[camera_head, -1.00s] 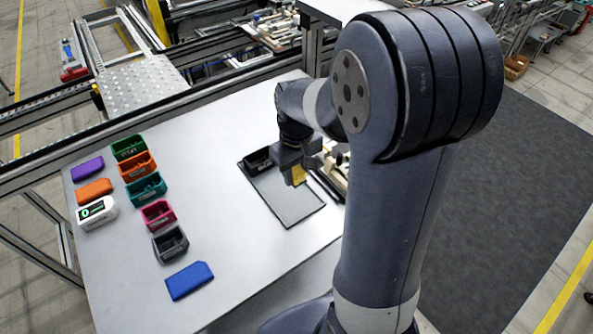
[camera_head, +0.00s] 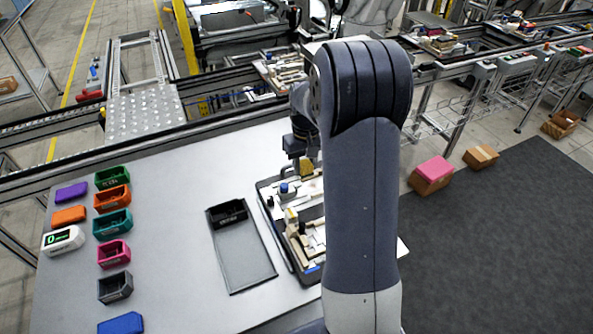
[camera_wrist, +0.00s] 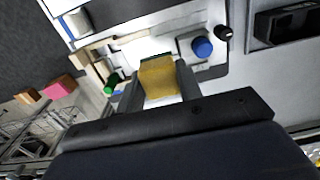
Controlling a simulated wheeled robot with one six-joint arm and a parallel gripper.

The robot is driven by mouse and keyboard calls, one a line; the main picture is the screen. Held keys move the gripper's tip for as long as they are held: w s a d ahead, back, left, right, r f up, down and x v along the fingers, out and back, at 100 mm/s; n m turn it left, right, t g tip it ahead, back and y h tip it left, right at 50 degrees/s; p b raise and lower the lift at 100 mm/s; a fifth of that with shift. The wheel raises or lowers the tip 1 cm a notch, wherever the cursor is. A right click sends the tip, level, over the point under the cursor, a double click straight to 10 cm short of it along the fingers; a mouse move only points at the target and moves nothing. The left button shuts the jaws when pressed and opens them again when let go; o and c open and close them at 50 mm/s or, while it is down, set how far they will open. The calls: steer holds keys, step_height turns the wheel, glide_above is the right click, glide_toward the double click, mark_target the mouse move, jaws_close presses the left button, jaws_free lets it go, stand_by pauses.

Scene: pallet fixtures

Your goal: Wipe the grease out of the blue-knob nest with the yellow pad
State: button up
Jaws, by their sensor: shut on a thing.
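My gripper (camera_wrist: 158,88) is shut on the yellow pad (camera_wrist: 160,72), which sits between its two fingers in the wrist view. The blue knob (camera_wrist: 202,47) stands to the right of the pad, on the pale fixture. In the head view the blue knob (camera_head: 284,188) is at the far part of the pallet fixture (camera_head: 268,205), and my gripper (camera_head: 300,166) is over that far end. My arm hides the fixture's right side. I cannot make out grease, and the pad is not clear in the head view. I cannot tell whether the pad touches the fixture.
A dark tray (camera_head: 247,266) with a black bin (camera_head: 228,213) lies left of the fixture. Several coloured bins, including a green bin (camera_head: 112,177), and a white device (camera_head: 63,240) with a display stand at the table's left. A green knob (camera_wrist: 110,86) shows left of the pad.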

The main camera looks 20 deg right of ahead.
mark_target(308, 188)
steer(key=shift+w+d+f, duration=0.1)
steer(key=shift+w+d, duration=0.2)
steer(key=shift+d, duration=0.05)
step_height(308, 188, down, 8)
steer(key=b, duration=0.5)
steer(key=shift+r, duration=0.25)
steer(key=shift+f, duration=0.15)
steer(key=shift+d, duration=1.65)
steer(key=shift+c, duration=0.5)
steer(key=shift+d, duration=0.5)
steer(key=a, duration=0.3)
steer(key=shift+a, duration=0.3)
steer(key=r+p, duration=0.1)
steer(key=r, duration=0.1)
steer(key=r+p, duration=0.1)
steer(key=r, duration=0.1)
steer(key=shift+a+r, duration=0.1)
steer(key=shift+a, duration=0.3)
steer(key=shift+r+p, duration=1.5)
steer(key=shift+r, duration=0.5)
